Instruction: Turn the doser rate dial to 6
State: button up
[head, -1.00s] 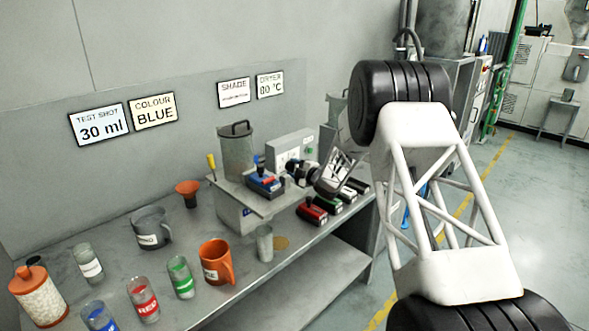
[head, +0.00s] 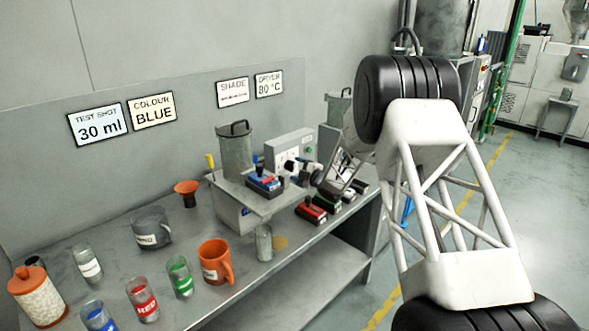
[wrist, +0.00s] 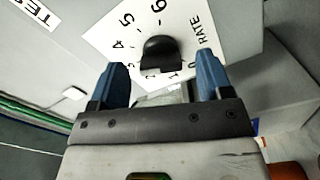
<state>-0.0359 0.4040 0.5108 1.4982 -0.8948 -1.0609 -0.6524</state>
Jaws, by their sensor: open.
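The rate dial shows in the wrist view as a black knob (wrist: 160,50) on a white scale plate (wrist: 112,32) marked RATE, with numbers up to 6 around it. Where the knob points I cannot tell. My gripper (wrist: 161,64) is open, its two blue fingers apart, one to each side of the knob in the picture and nearer the camera. Whether they touch it I cannot tell. In the head view my gripper (head: 297,170) is in front of the grey control box (head: 291,147) on the bench; the knob is not clear there.
A metal hopper (head: 235,152) and a blue-and-red block (head: 264,183) stand left of the gripper. A red block (head: 311,211) and dark blocks lie just below it. Cups and mugs, including an orange mug (head: 214,262), fill the front left of the bench (head: 240,290).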

jog(key=shift+v, duration=2.7)
jog(key=c, duration=0.6)
jog(key=n, duration=0.6)
jog(key=s+n, duration=0.1)
jog(key=n, duration=0.5)
jog(key=d+n, duration=0.1)
jog(key=n, duration=0.5)
jog(key=shift+s+r, duration=0.25)
jog(key=shift+r, duration=0.05)
jog(key=shift+a, duration=0.1)
jog(key=shift+x, duration=3.85)
